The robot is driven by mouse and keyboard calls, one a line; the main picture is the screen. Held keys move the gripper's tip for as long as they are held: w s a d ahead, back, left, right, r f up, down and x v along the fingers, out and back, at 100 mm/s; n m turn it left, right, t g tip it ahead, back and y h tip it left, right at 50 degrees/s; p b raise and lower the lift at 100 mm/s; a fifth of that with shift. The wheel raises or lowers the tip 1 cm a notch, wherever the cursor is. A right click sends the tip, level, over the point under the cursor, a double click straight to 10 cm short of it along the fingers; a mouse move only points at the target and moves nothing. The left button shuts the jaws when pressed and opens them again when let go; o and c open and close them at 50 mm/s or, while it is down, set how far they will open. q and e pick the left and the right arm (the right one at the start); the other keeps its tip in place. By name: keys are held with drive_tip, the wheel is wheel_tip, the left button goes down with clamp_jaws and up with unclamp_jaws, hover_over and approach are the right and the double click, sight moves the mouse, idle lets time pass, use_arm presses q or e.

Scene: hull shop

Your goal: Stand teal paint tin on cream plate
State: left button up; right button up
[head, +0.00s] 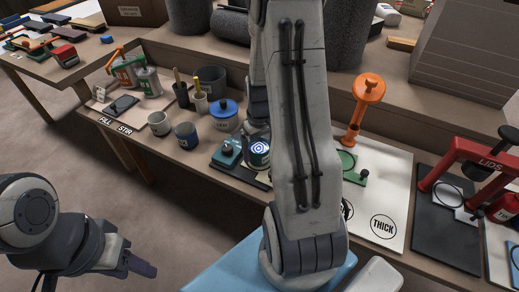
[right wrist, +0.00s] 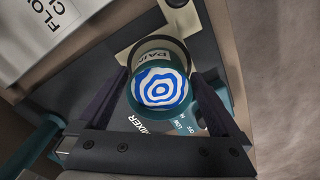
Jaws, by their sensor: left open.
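The teal paint tin (right wrist: 161,88), with blue and white swirled paint in its open top, stands in the dark-based teal mixer (right wrist: 205,125). In the head view the tin (head: 258,153) is partly hidden behind my right arm. My right gripper (right wrist: 160,85) has one finger on each side of the tin, very close to its wall; whether they touch it is unclear. My left gripper (head: 140,268) is open and empty, low at the left, away from the bench.
A grey cup (head: 187,136), a blue-lidded tin (head: 224,113) and brush pots stand left of the mixer. An orange stand (head: 366,100) and a white sheet marked THICK (head: 397,207) lie right of my arm. A red press (head: 465,165) stands at far right.

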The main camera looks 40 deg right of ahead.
drive_tip(key=shift+r, duration=0.15)
wheel_tip(320, 180, up, 12)
drive_tip(key=p, duration=0.3)
drive_tip(key=s+a+r+n, duration=0.1)
drive_tip(key=a+r+n, duration=0.1)
drive_tip(key=a, duration=0.6)
drive_tip(key=a+r+n, duration=0.2)
drive_tip(key=a, duration=0.7)
drive_tip(key=s+a+r+n+y, duration=0.1)
drive_tip(key=s+a+n, duration=0.4)
drive_tip(key=s+a, duration=0.9)
drive_tip(key=shift+s+r, duration=0.5)
drive_tip(key=shift+s, duration=0.15)
